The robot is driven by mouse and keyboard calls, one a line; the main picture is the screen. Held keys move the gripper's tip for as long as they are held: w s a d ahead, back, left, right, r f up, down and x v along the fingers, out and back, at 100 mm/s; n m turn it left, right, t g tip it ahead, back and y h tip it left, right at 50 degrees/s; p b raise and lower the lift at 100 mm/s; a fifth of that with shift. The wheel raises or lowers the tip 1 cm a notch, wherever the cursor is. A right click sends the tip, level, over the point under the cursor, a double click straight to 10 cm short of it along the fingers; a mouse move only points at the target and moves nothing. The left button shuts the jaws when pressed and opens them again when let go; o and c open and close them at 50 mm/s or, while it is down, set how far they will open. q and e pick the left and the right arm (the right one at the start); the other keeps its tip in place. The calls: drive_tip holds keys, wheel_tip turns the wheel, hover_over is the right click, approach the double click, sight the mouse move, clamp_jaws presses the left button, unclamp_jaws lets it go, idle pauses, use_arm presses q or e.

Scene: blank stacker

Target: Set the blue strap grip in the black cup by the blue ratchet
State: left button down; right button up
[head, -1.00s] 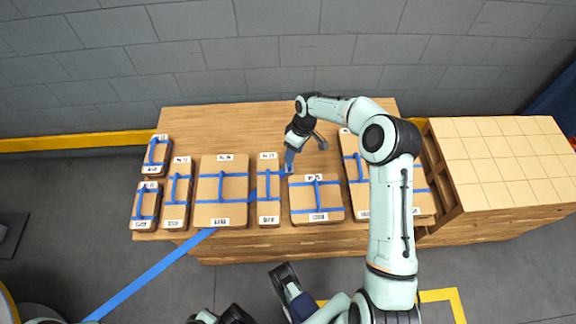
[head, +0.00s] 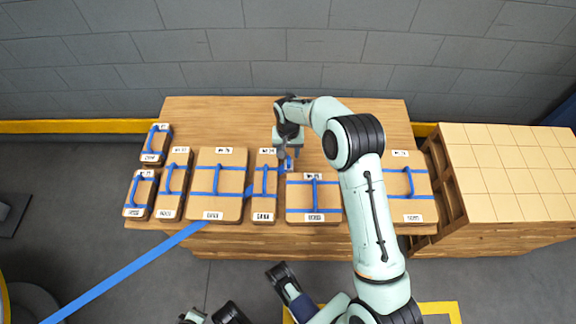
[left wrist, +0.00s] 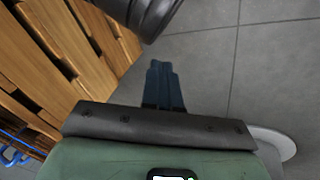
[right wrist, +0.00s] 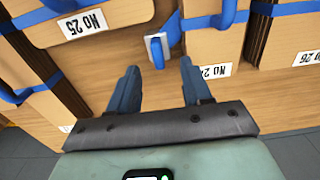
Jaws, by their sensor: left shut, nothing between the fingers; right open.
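The blue strap grip (right wrist: 155,50), a blue loop on a small pale plate, is on the wooden table between wrapped packages; it also shows in the head view (head: 289,164). My right gripper (right wrist: 158,85) is open and empty, its blue fingers apart and pointing toward the grip, with the grip beyond the tips. In the head view my right gripper (head: 287,154) is just behind the grip. My left gripper (left wrist: 164,75) is shut and empty over the grey floor beside a slatted wooden structure. I cannot make out the black cup or the blue ratchet.
Blue-strapped packages, such as the large one (head: 218,170) and the one labelled No 25 (head: 314,202), line the front of the table (head: 220,112). The back of the table is mostly bare. A block of cartons (head: 500,170) stands at the right.

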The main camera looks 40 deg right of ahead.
sight(289, 160)
drive_tip(key=shift+f, duration=0.85)
wheel_tip(289, 160, down, 4)
drive_tip(key=shift+s+f+b, duration=0.1)
drive_tip(key=shift+s+b, duration=0.05)
drive_tip(key=shift+b, duration=0.7)
use_arm(q)
drive_tip(key=s+f, duration=0.1)
drive_tip(key=f, duration=0.1)
drive_tip(key=shift+s+a+f+g, duration=0.3)
drive_tip(key=shift+s+a+f, duration=0.05)
drive_tip(key=shift+a+f, duration=0.05)
use_arm(e)
clamp_jaws()
